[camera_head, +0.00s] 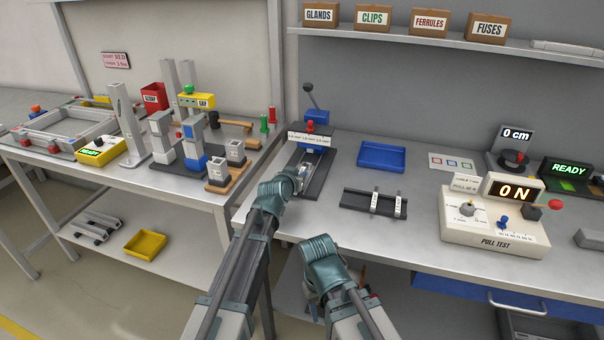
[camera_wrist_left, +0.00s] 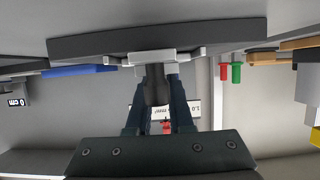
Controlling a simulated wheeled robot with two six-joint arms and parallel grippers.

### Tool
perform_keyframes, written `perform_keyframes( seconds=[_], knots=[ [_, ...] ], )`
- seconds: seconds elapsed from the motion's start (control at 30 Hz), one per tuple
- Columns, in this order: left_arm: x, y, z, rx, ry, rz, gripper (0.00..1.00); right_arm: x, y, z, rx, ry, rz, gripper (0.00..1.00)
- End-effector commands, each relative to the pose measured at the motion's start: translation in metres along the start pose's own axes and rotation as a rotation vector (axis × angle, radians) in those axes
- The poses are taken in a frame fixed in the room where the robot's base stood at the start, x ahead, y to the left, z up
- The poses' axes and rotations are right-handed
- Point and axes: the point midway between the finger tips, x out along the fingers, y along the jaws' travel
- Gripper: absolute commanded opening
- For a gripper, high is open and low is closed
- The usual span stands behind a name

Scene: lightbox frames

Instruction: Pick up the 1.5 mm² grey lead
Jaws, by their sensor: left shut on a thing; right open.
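My left gripper (camera_head: 301,174) is at the front of the blue press (camera_head: 306,128) on the bench. In the left wrist view its two fingers (camera_wrist_left: 157,98) are shut on a dark grey piece (camera_wrist_left: 155,82), which looks like the grey lead. Its far end meets a white holder (camera_wrist_left: 153,57) on a dark base (camera_wrist_left: 220,35). No size mark shows on the grey piece. A dark rack (camera_head: 358,202) with two white-tagged pieces (camera_head: 397,205) lies right of the press. My right gripper (camera_head: 314,294) is low, in front of the bench edge, mostly hidden by its wrist.
A blue tray (camera_head: 381,156) and the pull tester (camera_head: 490,225) stand on the bench. A shelf with labelled boxes (camera_head: 430,22) is above. Another bench with a yellow-signed press (camera_head: 196,100) is at left. Bare bench top lies between the press and blue tray.

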Motion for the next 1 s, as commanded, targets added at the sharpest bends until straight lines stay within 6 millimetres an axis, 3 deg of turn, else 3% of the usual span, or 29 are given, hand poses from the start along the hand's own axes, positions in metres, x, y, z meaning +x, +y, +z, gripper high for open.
perform_keyframes(
  seconds=[0.47, 0.77, 0.9, 1.0],
  knots=[
    [-0.001, 0.0, -0.002, 0.0, 0.0, 0.0, 0.0, -0.002, 0.0, 0.0, 0.0, 0.0, 0.0, 0.5],
    [-0.01, 0.0, -0.024, 0.0, 0.0, 0.0, 0.0, -0.026, 0.003, 0.002, 0.0, 0.0, 0.0, 0.5],
    [-0.018, 0.0, -0.04, 0.0, 0.0, 0.0, 0.0, -0.044, 0.004, 0.003, 0.001, 0.0, 0.0, 0.5],
    [-0.044, 0.009, -0.024, 0.002, 0.0, 0.001, 0.0, -0.038, 0.004, 0.002, 0.001, 0.0, 0.0, 0.5]
  ],
)
